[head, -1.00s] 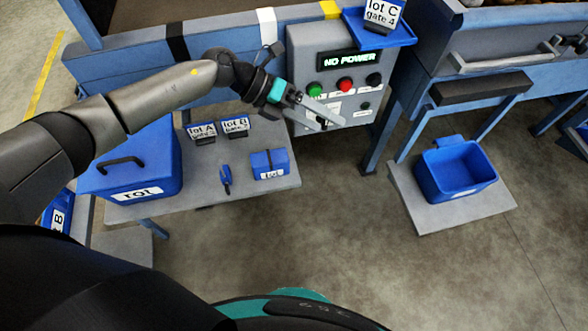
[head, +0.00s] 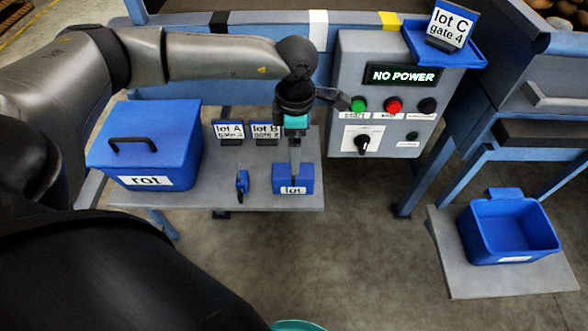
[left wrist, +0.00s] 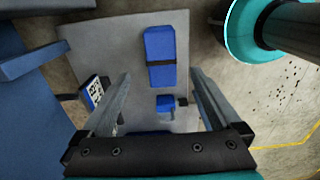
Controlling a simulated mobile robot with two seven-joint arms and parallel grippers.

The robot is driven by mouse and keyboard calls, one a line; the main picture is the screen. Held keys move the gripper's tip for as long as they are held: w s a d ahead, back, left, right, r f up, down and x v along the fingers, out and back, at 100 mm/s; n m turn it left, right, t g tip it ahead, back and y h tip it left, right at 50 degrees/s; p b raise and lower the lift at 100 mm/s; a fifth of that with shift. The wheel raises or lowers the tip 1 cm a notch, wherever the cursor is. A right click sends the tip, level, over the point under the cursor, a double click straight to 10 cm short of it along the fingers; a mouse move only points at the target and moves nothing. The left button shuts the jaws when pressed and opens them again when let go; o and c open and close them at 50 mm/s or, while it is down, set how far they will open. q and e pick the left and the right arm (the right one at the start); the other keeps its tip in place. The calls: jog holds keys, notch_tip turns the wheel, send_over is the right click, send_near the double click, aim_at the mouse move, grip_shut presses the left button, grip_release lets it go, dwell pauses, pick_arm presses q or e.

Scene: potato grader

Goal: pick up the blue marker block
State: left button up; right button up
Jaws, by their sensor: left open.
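A blue block labelled "lot" (head: 306,187), with a dark band around its middle, lies on the grey side table. A smaller blue piece with a dark part (head: 242,184) stands to its left. I cannot tell for certain which is the marker block. My left gripper (head: 295,168) points down over the labelled block, its fingers partly covering it. In the left wrist view the jaws (left wrist: 160,76) are open and empty. The banded block (left wrist: 160,45) shows between and beyond the fingertips, the small piece (left wrist: 165,103) between the fingers. My right gripper is out of view.
A lidded blue bin labelled "rot" (head: 145,135) stands at the table's left. Signs for lot A (head: 229,131) and lot B (head: 265,131) stand behind. The control box (head: 345,90) reads "NO POWER". An open blue bin (head: 510,230) stands on a right-hand platform.

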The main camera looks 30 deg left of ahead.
aim_at(293, 179)
pick_arm(q)
jog(key=shift+f+b, duration=0.4)
jog(key=shift+f, duration=1.4)
jog(key=shift+s+a+f+b, duration=0.15)
jog(key=shift+f+b, duration=0.5)
jog(key=shift+f, duration=0.75)
jog(key=shift+f+b, duration=0.4)
jog(key=shift+f, duration=0.75)
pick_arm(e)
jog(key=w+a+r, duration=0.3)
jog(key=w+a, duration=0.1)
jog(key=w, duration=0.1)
pick_arm(q)
grip_shut()
